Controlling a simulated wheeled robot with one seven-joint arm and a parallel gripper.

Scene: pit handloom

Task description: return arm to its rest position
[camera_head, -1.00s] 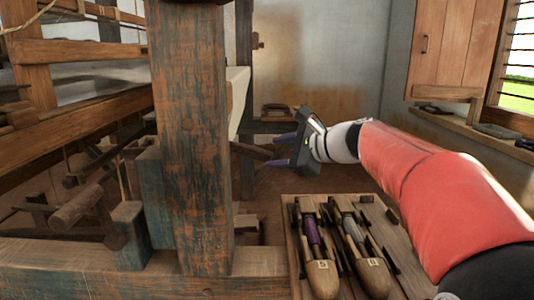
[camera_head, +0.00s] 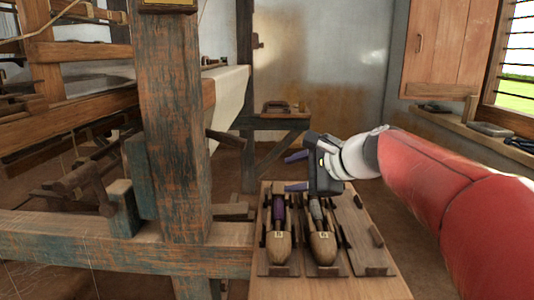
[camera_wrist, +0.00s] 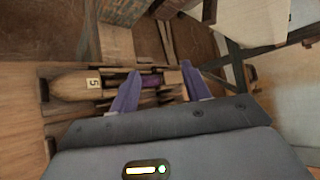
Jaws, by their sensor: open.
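My gripper (camera_head: 296,172) is open and empty, with its two purple fingers apart, above the far end of the shuttle board in the head view. The purple-wound shuttle marked 5 (camera_head: 278,243) lies in the left slot of the wooden board (camera_head: 362,238). A second shuttle with a grey bobbin (camera_head: 322,245) lies in the middle slot. The right slot is empty.
A thick worn loom post (camera_head: 172,130) stands left of the board, with loom beams and cloth (camera_head: 228,95) behind. A window ledge (camera_head: 470,127) with dark objects and a wall cupboard (camera_head: 450,45) are at the right.

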